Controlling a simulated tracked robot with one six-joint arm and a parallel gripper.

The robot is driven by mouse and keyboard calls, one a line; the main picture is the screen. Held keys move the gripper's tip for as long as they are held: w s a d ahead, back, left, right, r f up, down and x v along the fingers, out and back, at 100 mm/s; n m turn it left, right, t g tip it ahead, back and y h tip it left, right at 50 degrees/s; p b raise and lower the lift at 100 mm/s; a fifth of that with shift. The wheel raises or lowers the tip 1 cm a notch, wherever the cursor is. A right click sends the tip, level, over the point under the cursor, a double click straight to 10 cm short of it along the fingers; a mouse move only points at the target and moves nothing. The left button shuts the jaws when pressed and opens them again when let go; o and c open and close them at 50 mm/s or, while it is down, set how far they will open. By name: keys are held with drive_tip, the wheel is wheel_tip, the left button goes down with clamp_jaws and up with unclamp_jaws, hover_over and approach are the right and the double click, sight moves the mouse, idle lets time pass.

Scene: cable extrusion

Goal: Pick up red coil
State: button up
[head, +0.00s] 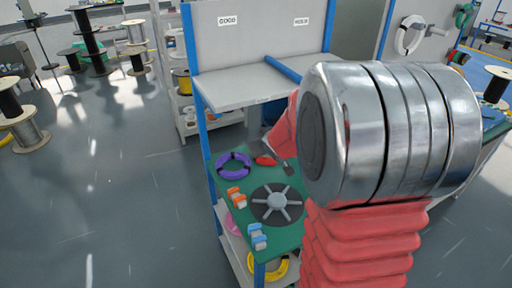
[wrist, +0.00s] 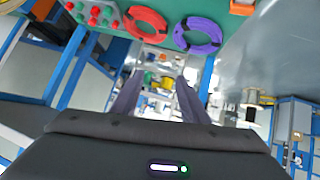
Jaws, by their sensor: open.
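The red coil (wrist: 150,38) lies on the green bench top in the wrist view, near the upper middle. The purple coil (wrist: 201,49) lies just right of it. In the head view only part of the red coil (head: 265,161) shows beside the purple coil (head: 222,170); my arm hides the rest. My gripper (wrist: 159,76) is open and empty, with both fingers below the red coil in the wrist picture and apart from it. In the head view my gripper is mostly hidden behind my arm.
The green bench top (head: 225,200) also holds a dark spoked disc (head: 277,201), orange-and-white pieces (head: 237,198) and blue-and-white pieces (head: 257,237). A grey shelf (head: 240,92) and blue posts stand behind. Cable spools (head: 28,133) stand on the floor at left, with open floor between.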

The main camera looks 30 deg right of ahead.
drive_tip(key=w+d+f+y, duration=0.1)
drive_tip(key=d+f, duration=0.1)
drive_tip(key=f, duration=0.2)
drive_tip(key=w+d+f+t+y, duration=0.1)
drive_tip(key=d+f, duration=0.2)
drive_tip(key=f, duration=0.2)
drive_tip(key=w+d+f+t, duration=0.1)
drive_tip(key=w+d+f, duration=0.1)
drive_tip(key=f, duration=0.3)
drive_tip(key=shift+w+d+f+n+y, duration=0.1)
drive_tip(key=shift+d+f+n+y, duration=0.1)
drive_tip(key=shift+f+n+y, duration=0.15)
drive_tip(key=shift+r, duration=0.1)
drive_tip(key=shift+x, duration=4.15)
drive_tip(key=shift+w+r, duration=0.15)
drive_tip(key=shift+x, duration=2.7)
